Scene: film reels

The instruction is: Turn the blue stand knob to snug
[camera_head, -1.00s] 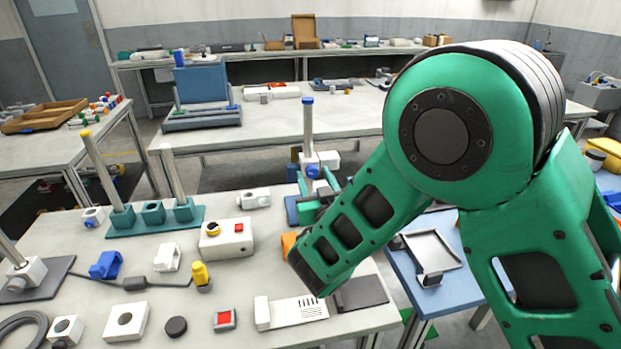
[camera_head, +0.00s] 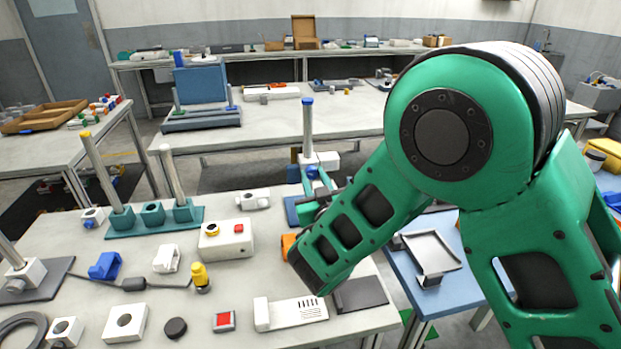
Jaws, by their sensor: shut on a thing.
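The blue stand is a grey upright post with a blue cap (camera_head: 307,103), rising from a white clamp block on a blue base at the back right of the near bench. Its blue knob (camera_head: 312,172) faces me on the front of the block. My gripper (camera_head: 319,183) is at this knob, shut on it. My green arm reaches in from the right and hides much of the gripper, so the exact finger contact is hard to see.
A teal base (camera_head: 155,226) with several posts stands to the left. A white box (camera_head: 226,240) with a red button is nearer. Small parts, a cable and a white vented piece (camera_head: 290,312) crowd the bench front. A blue side table (camera_head: 402,283) holds a grey tray.

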